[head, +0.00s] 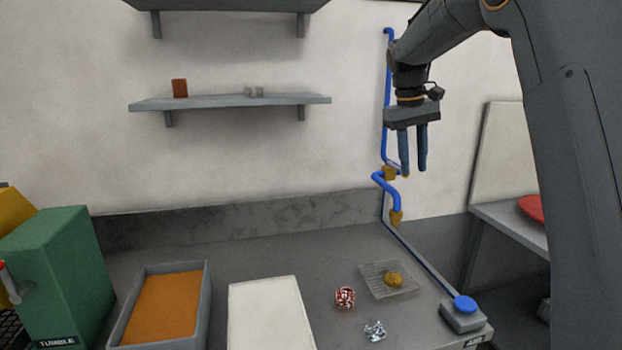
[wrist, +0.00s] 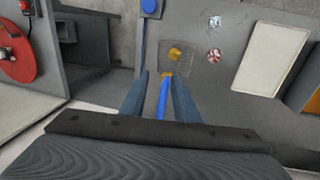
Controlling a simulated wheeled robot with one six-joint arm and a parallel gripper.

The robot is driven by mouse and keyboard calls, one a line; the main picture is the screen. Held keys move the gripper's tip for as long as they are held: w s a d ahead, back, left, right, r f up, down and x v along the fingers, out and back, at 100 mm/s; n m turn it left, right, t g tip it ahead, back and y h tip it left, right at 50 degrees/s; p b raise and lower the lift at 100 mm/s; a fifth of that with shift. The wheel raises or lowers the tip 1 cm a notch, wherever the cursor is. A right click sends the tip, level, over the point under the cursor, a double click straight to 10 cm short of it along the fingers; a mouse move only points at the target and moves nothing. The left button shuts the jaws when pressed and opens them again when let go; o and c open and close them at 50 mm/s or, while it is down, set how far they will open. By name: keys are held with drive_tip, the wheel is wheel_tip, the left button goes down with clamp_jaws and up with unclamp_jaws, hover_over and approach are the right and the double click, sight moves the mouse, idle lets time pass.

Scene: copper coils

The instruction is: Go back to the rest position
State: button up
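My gripper (head: 413,172) hangs pointing down in the head view, high above the right part of the grey bench (head: 230,249). Its two blue-grey fingers are parted with a gap between them. In the wrist view the fingers of my gripper (wrist: 160,80) are also apart. A blue pipe (wrist: 162,100) with a brass end shows between them from above. Nothing appears to be held. In the head view the blue pipe (head: 385,185) with its brass nozzles runs behind and below the fingers.
A brass-coloured coil (head: 394,279) lies on a wire mesh (head: 372,284). A red-and-white coil (head: 345,297) and a silvery coil (head: 375,331) lie nearby. A white board (head: 265,315), an orange-filled tray (head: 207,290) and a green tumbler box (head: 60,270) stand leftward. A blue button (head: 465,303) sits at right.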

drive_tip(key=s+a+f+m+y+b, duration=0.1)
drive_tip(key=s+a+f, duration=0.2)
drive_tip(key=s+f, duration=1)
drive_tip(key=s+a+f+m+y+b, duration=0.1)
drive_tip(key=s+a+f+b, duration=0.1)
drive_tip(key=s+f, duration=1.1)
drive_tip(key=s+a, duration=0.1)
drive_tip(key=s, duration=0.3)
drive_tip(key=shift+s+f+m+t, duration=0.25)
drive_tip(key=shift+m+t, duration=0.05)
drive_tip(key=shift+t, duration=0.1)
